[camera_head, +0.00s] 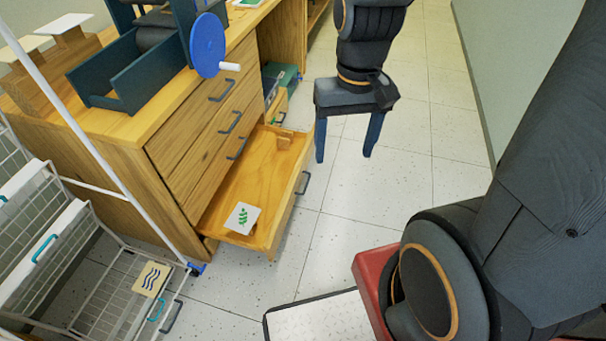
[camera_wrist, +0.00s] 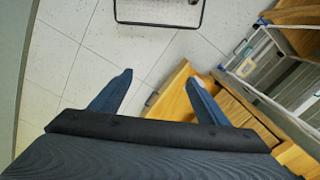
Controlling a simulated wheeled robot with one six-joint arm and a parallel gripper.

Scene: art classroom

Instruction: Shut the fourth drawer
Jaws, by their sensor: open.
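The fourth drawer (camera_head: 262,172) is the lowest in the wooden cabinet's front column and stands pulled far out. Its dark handle (camera_head: 303,183) is on the outer face. Inside lie a white card (camera_head: 242,218) with green marks and a small wooden block (camera_head: 284,141). My gripper (camera_head: 344,156) is open and empty, fingers pointing down, over the floor to the right of the drawer front and apart from it. In the wrist view, the drawer (camera_wrist: 176,94) and its handle (camera_wrist: 151,99) show between my open fingers (camera_wrist: 158,76), partly hidden by the gripper body.
Three shut drawers (camera_head: 212,115) sit above it. A wire rack (camera_head: 100,290) with a white pole stands at left. Floor (camera_head: 400,180) is clear between cabinet and the right wall (camera_head: 520,60).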

